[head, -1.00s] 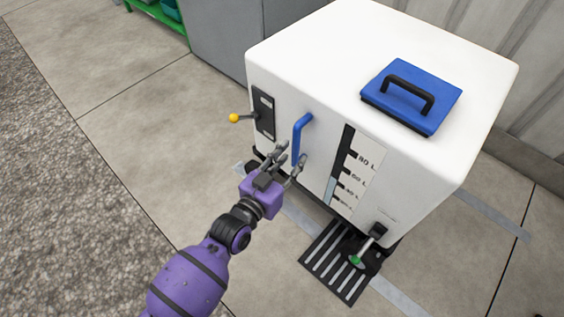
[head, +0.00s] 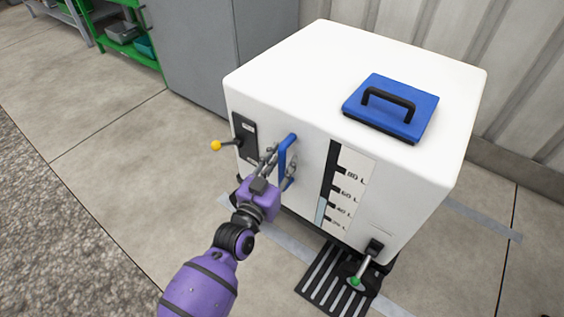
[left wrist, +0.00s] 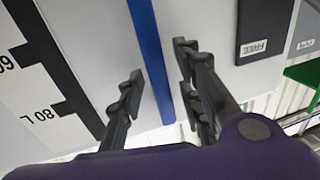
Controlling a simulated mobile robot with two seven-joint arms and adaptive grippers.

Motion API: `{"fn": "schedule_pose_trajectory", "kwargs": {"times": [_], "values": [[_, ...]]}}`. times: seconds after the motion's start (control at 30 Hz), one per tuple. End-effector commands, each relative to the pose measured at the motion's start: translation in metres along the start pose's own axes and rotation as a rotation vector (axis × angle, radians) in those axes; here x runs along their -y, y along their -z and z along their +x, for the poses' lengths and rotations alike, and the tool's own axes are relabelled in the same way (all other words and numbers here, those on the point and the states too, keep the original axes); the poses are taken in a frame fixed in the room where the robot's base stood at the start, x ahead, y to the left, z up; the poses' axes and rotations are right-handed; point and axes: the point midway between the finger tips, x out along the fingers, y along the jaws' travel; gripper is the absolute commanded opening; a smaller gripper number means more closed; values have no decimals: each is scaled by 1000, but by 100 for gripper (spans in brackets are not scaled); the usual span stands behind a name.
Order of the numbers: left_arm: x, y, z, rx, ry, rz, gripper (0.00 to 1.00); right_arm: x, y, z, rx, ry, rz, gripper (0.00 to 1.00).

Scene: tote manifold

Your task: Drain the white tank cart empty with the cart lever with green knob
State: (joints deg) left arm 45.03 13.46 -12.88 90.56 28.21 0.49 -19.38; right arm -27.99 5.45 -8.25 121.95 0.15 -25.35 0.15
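The white tank cart (head: 300,75) stands with its gauge side facing me. The cart lever with green knob (head: 355,281) sticks out low at the right of that face, tilted down, over a black grate. The gauge (head: 321,208) shows a light blue column reaching about the 40 L mark. My left gripper (head: 278,170) is at the blue handle (head: 289,150), left of the gauge. In the left wrist view the blue handle (left wrist: 146,50) runs between the fingers, which are apart; whether either touches it is unclear. My right gripper is out of view.
A lever with a yellow knob (head: 216,146) sits on a black plate at the face's left. A blue lid (head: 392,104) with a black handle lies on top. The slotted black grate (head: 322,285) is on the floor. Grey cabinets and green shelving (head: 125,38) stand behind.

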Motion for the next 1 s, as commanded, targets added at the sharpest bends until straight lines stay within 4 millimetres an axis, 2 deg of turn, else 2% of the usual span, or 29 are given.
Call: {"fn": "schedule_pose_trajectory", "kwargs": {"times": [0.23, 0.43, 0.5, 0.83, 1.0], "values": [[0, 1, 1, 0, 0, 1, 31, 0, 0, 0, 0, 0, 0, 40], [0, 1, 1, 0, 0, 1, 5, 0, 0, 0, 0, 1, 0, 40], [0, 1, 1, 0, 0, 1, 0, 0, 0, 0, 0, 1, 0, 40], [3, 0, 1, 0, 0, 2, 0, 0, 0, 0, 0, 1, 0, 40], [28, 0, 5, -1, 3, 8, 0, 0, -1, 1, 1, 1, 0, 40]]}}
